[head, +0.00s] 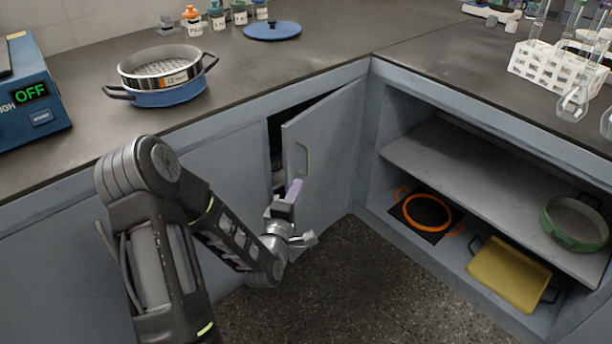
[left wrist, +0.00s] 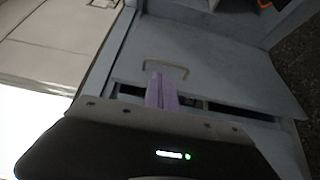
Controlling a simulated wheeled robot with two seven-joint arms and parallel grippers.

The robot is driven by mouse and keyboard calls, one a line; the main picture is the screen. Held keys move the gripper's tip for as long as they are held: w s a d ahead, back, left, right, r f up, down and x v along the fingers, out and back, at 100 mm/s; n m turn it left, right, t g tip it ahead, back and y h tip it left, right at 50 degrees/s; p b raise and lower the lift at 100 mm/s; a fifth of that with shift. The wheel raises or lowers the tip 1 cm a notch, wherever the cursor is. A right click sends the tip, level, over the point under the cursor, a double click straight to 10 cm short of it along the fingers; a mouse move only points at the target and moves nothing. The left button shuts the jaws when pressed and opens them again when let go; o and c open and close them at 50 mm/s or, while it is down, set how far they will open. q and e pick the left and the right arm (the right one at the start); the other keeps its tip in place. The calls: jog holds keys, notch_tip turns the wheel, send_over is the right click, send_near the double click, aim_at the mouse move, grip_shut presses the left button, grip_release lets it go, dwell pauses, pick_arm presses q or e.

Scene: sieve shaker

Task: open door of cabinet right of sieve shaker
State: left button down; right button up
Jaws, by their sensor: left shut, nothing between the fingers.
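The sieve shaker (head: 35,100) is the blue unit at the left with a display reading OFF. The grey cabinet door (head: 335,135) to its right stands partly open, swung out at its left edge with a dark gap beside it. Its bar handle (head: 304,157) is near that free edge and also shows in the left wrist view (left wrist: 165,66). My left gripper (head: 294,190) has its purple fingers shut and empty, below the handle by the door's free edge. The fingers (left wrist: 161,90) point toward the door in the wrist view; contact cannot be told. My right gripper is not in view.
An open shelf unit (head: 455,155) at the right holds an orange-rimmed sieve (head: 428,212), a yellow tray (head: 508,273) and a green sieve (head: 574,223). A steel sieve in a blue pan (head: 165,80) stands on the counter. The dark floor (head: 350,285) before the door is clear.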

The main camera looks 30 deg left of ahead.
aim_at(308, 166)
pick_arm(q)
jog(key=shift+w, duration=0.1)
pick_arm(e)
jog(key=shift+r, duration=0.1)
pick_arm(q)
jog(key=x, duration=1)
jog(key=shift+d+f, duration=0.1)
jog(key=shift+d, duration=0.25)
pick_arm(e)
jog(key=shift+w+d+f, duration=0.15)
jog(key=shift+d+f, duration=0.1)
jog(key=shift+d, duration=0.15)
